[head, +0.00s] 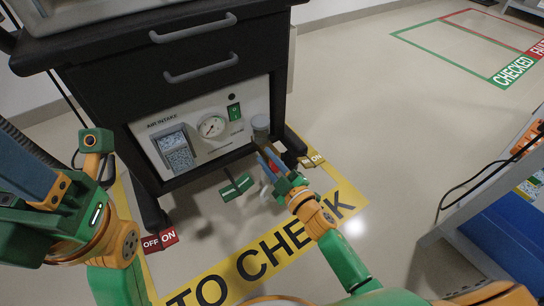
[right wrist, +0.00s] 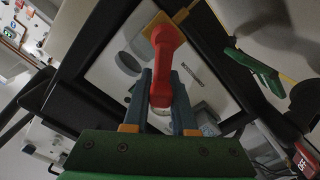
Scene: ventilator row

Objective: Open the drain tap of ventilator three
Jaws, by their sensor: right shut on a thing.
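The ventilator (head: 150,70) stands on a black cart, with a pale "AIR INTAKE" panel (head: 195,150) low on its front. No ventilator number is legible. A grey cylinder (head: 260,124) sits at the panel's right edge. The red tap handle (right wrist: 163,60) shows large in the right wrist view; in the head view only a bit of red shows between the fingers. My right gripper (head: 268,164) is shut on this handle, its blue fingers on either side of its lower end. My left gripper (head: 28,160) is at the left edge, away from the panel; its jaws cannot be made out.
A green pedal (head: 237,187) sticks out under the cart, left of my right gripper. Red (head: 160,240) and brown (head: 312,160) OFF/ON tags are at the cart's feet. A yellow "TO CHECK" strip (head: 330,208) lies on the floor. A blue bin (head: 510,235) stands at right.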

